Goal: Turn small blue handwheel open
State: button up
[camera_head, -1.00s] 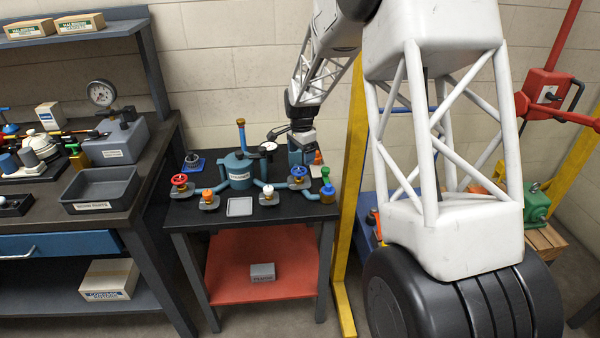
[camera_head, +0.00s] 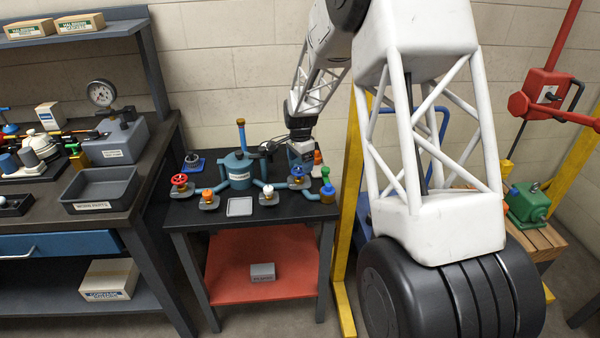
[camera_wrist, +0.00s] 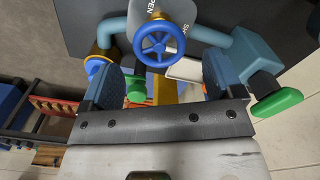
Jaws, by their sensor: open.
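The small blue handwheel (camera_head: 298,171) sits on its grey plate on the dark bench, at the right of the blue vessel. In the wrist view the blue spoked handwheel (camera_wrist: 158,37) is near the top centre. Its pale plate carries partly visible lettering, including "PEN". My gripper (camera_wrist: 160,68) is open, with one blue-padded finger to each side and the wheel lying beyond and between them in the picture. No contact with the wheel shows. In the head view my gripper (camera_head: 299,150) is just above and behind the wheel, with its fingers partly hidden.
A blue vessel (camera_head: 238,170) with an upright pipe is left of my gripper. A green knob (camera_wrist: 278,102) is close to the right finger. A yellow post (camera_head: 352,190) stands right of the bench.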

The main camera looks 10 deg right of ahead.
aim_at(300, 169)
jog(key=shift+f, duration=2.45)
jog(key=c, duration=0.9)
